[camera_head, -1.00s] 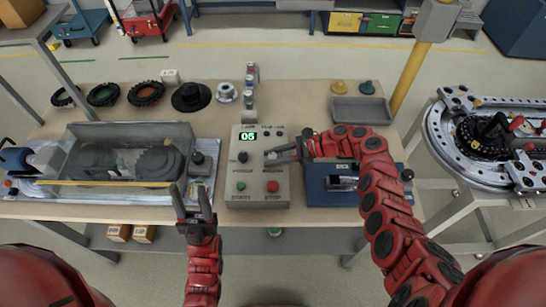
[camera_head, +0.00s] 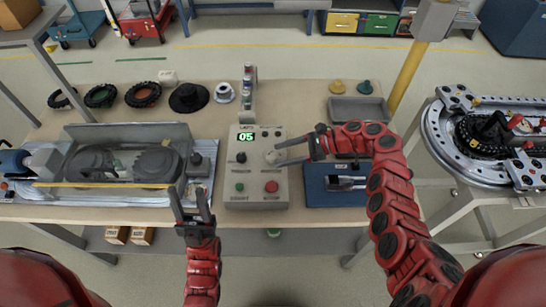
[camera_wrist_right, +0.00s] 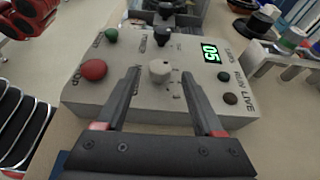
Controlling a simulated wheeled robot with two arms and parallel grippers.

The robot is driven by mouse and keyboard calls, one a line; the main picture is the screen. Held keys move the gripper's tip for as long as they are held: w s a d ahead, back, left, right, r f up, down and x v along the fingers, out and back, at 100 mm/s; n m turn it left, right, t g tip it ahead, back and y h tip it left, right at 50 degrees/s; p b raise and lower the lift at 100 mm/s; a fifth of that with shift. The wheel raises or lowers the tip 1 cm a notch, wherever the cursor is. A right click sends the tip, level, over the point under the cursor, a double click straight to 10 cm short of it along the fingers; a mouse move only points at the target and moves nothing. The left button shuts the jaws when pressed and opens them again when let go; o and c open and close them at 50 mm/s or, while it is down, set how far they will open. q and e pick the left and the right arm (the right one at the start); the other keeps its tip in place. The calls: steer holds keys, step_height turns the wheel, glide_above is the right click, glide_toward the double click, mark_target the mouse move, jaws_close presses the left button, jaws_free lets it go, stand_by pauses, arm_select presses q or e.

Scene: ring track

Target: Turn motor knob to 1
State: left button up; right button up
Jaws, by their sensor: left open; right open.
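The control box (camera_head: 256,198) stands on the workbench with a green display (camera_head: 246,137) reading 05. Its light-grey motor knob (camera_wrist_right: 159,69) shows between the open fingers of my right gripper (camera_wrist_right: 161,92) in the right wrist view. The fingers are apart from each other, one on either side of the knob in that view; I cannot tell if either touches it. In the head view my right gripper (camera_head: 292,152) reaches over the box's right edge and partly covers the knob. My left gripper (camera_head: 190,207) is open and empty, left of the box near the bench's front edge.
A black knob (camera_head: 241,157), a green button (camera_head: 239,187) and a red button (camera_head: 271,186) are also on the box. A machine with two drums (camera_head: 125,165) stands left. A blue plate (camera_head: 318,190) lies right. A stack light (camera_head: 247,90) rises behind.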

steer(key=b+v, duration=0.2)
steer(key=v, duration=1.1)
steer(key=shift+d, duration=0.15)
